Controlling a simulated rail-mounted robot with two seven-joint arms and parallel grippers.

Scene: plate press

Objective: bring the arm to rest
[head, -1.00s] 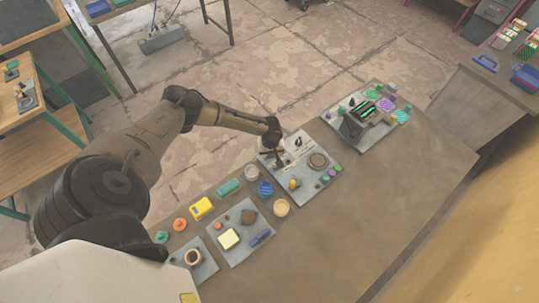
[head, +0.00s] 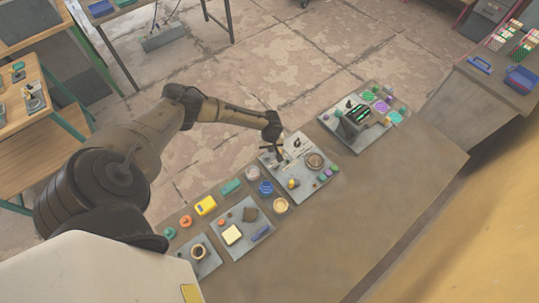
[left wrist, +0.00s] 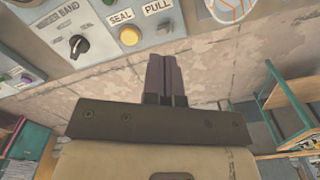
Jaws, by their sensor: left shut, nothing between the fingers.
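My left arm reaches in from the left in the head view. Its gripper (head: 280,158) is over the far left part of a grey panel (head: 307,187) on the long bench. In the left wrist view the two dark fingers of the gripper (left wrist: 166,58) lie side by side, shut and empty. Beyond them is a grey panel with a black knob (left wrist: 78,46) and a yellow button (left wrist: 130,36), with the words SEAL and PULL printed near it. The fingertips show against the floor, apart from the knob and button. My right gripper is in neither view.
A dark device (head: 353,121) stands on the far tray. The bench's near right part is bare.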

